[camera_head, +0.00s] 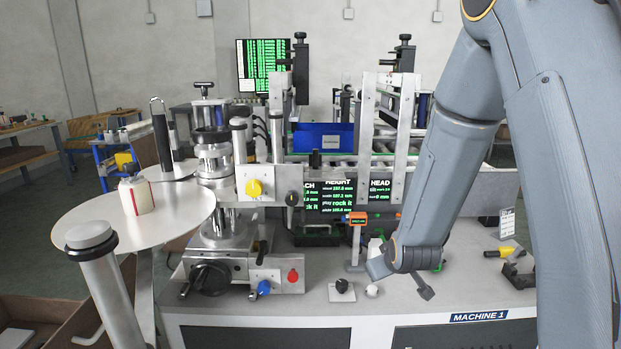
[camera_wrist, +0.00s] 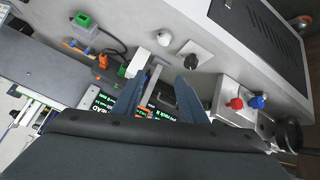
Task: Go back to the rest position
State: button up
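My gripper (camera_wrist: 157,92) shows in the wrist view with its two dark fingers apart. It is open, and I see nothing held between them. Behind the gap stand a grey bracket post and part of the green-text display (camera_wrist: 100,101). In the head view my arm reaches down from the upper right to the front of the labelling machine. Its wrist is low over the machine's worktop (camera_head: 460,285), near an orange sensor (camera_head: 357,218). The fingertips are hard to make out there.
A black knob on a white plate (camera_head: 342,291) and a white round cap (camera_head: 372,291) sit close to my wrist. Red (camera_wrist: 235,103) and blue (camera_wrist: 258,101) knobs are right of my fingers. A round plate (camera_head: 160,222) bears a white bottle (camera_head: 136,194). A yellow-tipped tool (camera_head: 500,252) lies right.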

jog(key=s+r+m+g+p, duration=0.1)
jog(key=s+r+g, duration=0.3)
jog(key=s, duration=1)
jog(key=s+r+m+g+p, duration=0.1)
jog(key=s+r+m+g, duration=0.2)
jog(key=s, duration=1.2)
jog(key=shift+r+m+g, duration=0.3)
jog(key=shift+r+g, duration=0.4)
jog(key=shift+g, duration=0.2)
